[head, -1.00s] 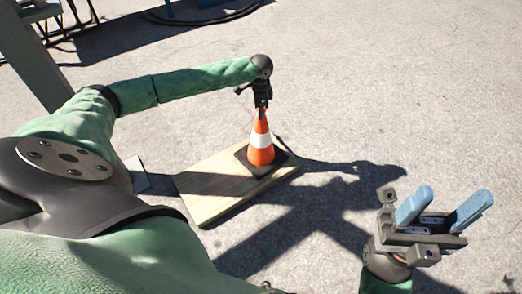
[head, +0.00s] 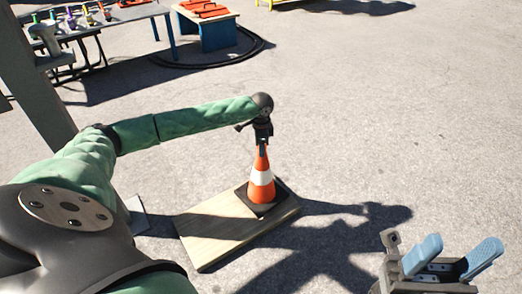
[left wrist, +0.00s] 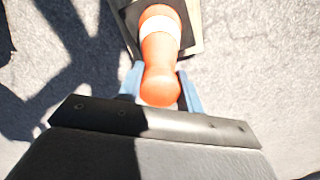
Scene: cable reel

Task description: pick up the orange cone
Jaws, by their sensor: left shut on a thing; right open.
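The orange cone (head: 261,190) has a white band and a dark square base, and it stands upright over a wooden board (head: 205,250). My left gripper (head: 262,140) is above it, shut on the cone's tip. In the left wrist view the cone (left wrist: 161,55) runs up from between the two blue fingers (left wrist: 160,92), which press on its sides. The base appears to be on the board; I cannot tell whether there is a gap. My right gripper (head: 455,264) is open and empty at the lower right, away from the cone.
A table (head: 100,22) with several small colourful items stands at the far left. Beside it is a blue-sided stand (head: 218,38) with orange items on top, and a dark cable (head: 235,58) curves around it on the ground. The paved ground to the right is clear.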

